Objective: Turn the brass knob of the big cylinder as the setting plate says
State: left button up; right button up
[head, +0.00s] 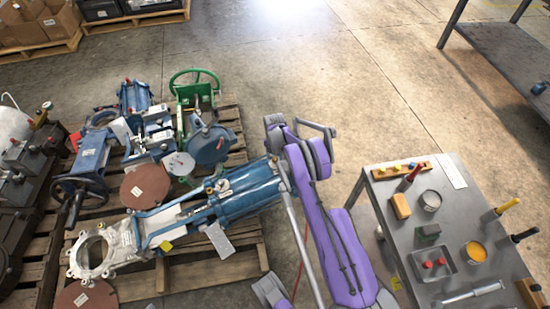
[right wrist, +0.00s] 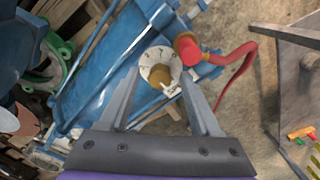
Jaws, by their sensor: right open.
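The big blue cylinder (head: 240,194) lies on a wooden pallet in the head view. In the right wrist view its blue body (right wrist: 105,75) runs diagonally. The brass knob (right wrist: 161,77) stands at the centre of a round white dial (right wrist: 157,58) with dark marks. My right gripper (right wrist: 158,73) is open, with its fingertips apart on either side of the knob; contact cannot be told. In the head view my purple arm hides the knob. A pale plate (head: 217,240) with faint marks lies beside the cylinder; I cannot read it. My left gripper is not in view.
A red cap (right wrist: 187,50) with a red hose (right wrist: 240,60) sits close right of the dial. A green handwheel valve (head: 195,85) and other blue machines crowd the pallet (head: 205,275).

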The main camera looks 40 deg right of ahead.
grip_shut()
dwell(0.5)
